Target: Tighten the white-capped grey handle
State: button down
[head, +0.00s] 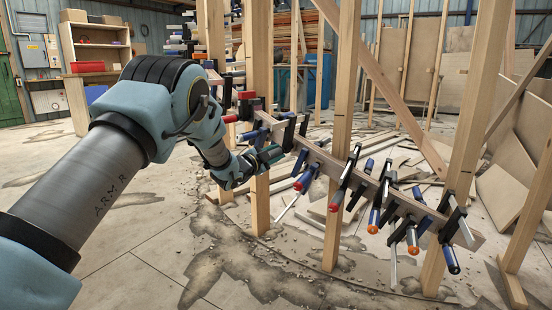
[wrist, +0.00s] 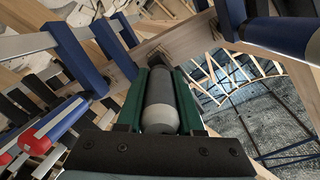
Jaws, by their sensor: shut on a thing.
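My gripper (head: 262,161) is at the left part of the curved wooden stringer (head: 337,171), among its clamps. In the wrist view my gripper (wrist: 165,88) has its two green-lined fingers closed along both sides of a grey handle (wrist: 160,90). The handle's rounded white cap (wrist: 160,120) points back toward the wrist. The handle lies between the fingers, roughly in line with them. Its far end runs toward the stringer, where the clamp's bar is partly hidden. In the head view the handle is hidden by my gripper.
Blue clamp bars (wrist: 75,50) stand close on the left, with a red-and-blue handle (wrist: 52,125) below. A blue handle (wrist: 275,35) is close on the right. Several more clamps (head: 385,195) line the stringer. Upright wooden posts (head: 342,130) stand along it.

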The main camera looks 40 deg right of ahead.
jog(key=shift+m+b, duration=0.8)
jog(key=shift+m, duration=0.9)
jog(key=c, duration=0.5)
grip_release()
jog(key=shift+c, duration=0.2)
jog(key=shift+a, duration=0.1)
jog(key=s+a+p, duration=0.1)
jog(key=a+p, duration=0.1)
jog(key=a, duration=0.8)
jog(key=shift+s+a+p, duration=0.25)
jog(key=shift+s+p, duration=0.1)
jog(key=shift+s, duration=0.05)
jog(key=shift+a, duration=0.1)
